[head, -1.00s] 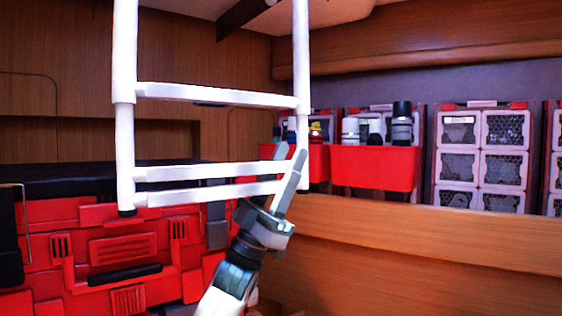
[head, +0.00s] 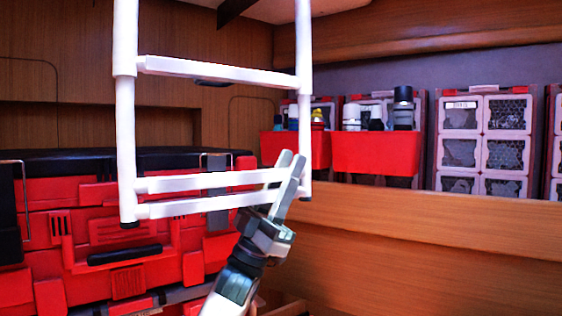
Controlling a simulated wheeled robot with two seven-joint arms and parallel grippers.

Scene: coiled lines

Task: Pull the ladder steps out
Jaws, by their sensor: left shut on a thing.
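A white ladder (head: 125,130) hangs upright in the left half of the head view, its top running out of the picture. One rung (head: 215,73) crosses higher up, and two close-set rungs (head: 190,206) cross near the bottom. My left gripper (head: 287,170) comes up from below at the ladder's lower right corner. Its fingers are shut on the right end of the lower rungs, beside the right rail (head: 304,110). The fingers hide part of those rung ends. My right gripper is not in view.
Behind the ladder stands a large red case (head: 120,240) with black trim. Red bins (head: 375,152) with bottles line the right wall, beside drawers with mesh fronts (head: 485,140). A wooden ledge (head: 430,225) runs below them.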

